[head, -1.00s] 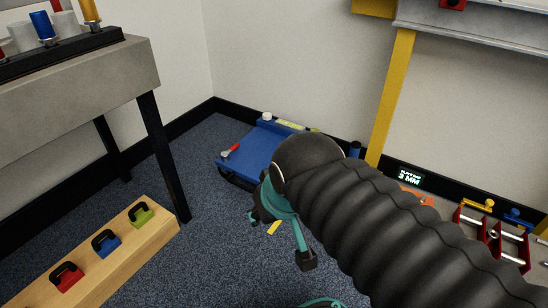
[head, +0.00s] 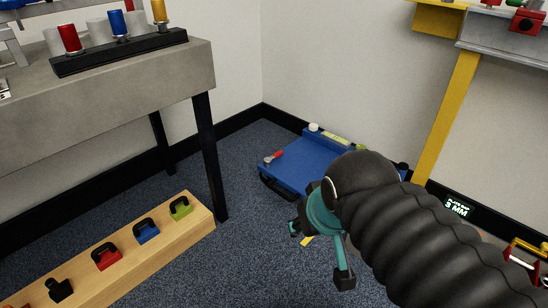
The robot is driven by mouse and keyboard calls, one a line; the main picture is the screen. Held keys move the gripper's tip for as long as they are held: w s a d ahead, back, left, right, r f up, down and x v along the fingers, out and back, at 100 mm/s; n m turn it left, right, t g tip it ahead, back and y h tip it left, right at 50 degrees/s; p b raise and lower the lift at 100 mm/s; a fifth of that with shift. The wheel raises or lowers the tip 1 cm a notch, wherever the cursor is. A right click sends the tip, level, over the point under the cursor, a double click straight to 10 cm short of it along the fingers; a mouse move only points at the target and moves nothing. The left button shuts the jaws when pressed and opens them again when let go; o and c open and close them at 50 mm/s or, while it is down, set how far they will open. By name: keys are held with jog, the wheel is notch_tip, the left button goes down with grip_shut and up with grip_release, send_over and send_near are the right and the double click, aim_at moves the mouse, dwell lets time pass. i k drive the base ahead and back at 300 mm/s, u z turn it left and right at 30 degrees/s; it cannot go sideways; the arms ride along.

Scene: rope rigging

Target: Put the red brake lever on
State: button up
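A small red lever (head: 273,156) with a pale metal end sits at the left edge of a low blue cart (head: 305,165) on the floor. It looks like the brake lever; its exact setting is too small to tell. My gripper (head: 319,255), with teal fingers and dark tips, is in front of the cart in the picture, pointing down. Its fingers are spread apart with nothing seen between them. My black ribbed arm hides the right part of the cart.
A wooden beam (head: 190,225) with several coloured padlock-like blocks lies at lower left. A grey bench (head: 130,90) with dark legs holds coloured spools above it. A yellow post (head: 447,115) and a small display (head: 458,205) are at right. Blue carpet is clear between beam and cart.

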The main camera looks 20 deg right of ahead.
aim_at(267, 161)
jog(key=i, duration=1.45)
jog(key=z, duration=0.45)
